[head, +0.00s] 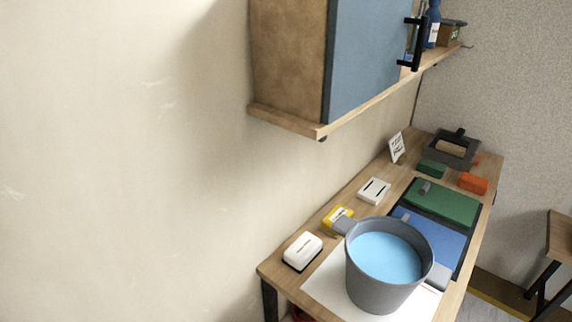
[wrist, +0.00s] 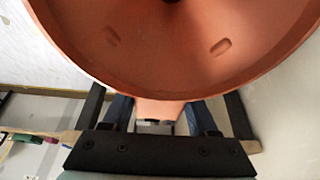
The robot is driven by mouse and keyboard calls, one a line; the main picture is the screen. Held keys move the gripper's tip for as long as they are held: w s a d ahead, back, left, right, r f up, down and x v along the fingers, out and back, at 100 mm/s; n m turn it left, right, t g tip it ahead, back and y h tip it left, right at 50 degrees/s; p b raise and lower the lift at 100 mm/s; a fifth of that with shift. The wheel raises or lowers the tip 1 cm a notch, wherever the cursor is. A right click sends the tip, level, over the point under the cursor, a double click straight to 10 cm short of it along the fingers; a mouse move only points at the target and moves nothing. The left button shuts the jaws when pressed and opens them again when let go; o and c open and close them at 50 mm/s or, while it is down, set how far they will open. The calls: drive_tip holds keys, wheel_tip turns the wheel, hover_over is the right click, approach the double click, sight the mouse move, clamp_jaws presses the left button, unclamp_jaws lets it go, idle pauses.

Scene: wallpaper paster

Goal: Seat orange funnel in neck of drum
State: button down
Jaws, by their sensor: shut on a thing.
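The orange funnel (wrist: 165,52) fills the upper part of the wrist view, its wide bowl facing the camera. A dark hole shows at the top edge, and two slot-like marks lie on its inner wall. My gripper (wrist: 160,114) is shut on the funnel's tab at the rim, with one dark finger on each side. The funnel's spout is hidden. The head view shows neither my gripper nor the funnel. No drum can be made out in either view.
In the head view a grey bucket (head: 384,288) of blue liquid stands at the near end of a wooden table (head: 274,262). A white box (head: 302,251), a yellow item (head: 338,217) and green and blue boards lie around it. A wall cabinet (head: 367,58) hangs above.

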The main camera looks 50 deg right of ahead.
drive_tip(key=shift+f+b, duration=0.6)
drive_tip(key=shift+f, duration=0.25)
drive_tip(key=shift+c, duration=0.5)
unclamp_jaws()
drive_tip(key=p+v, duration=0.1)
drive_tip(key=v, duration=1.2)
drive_tip(key=shift+p, duration=0.35)
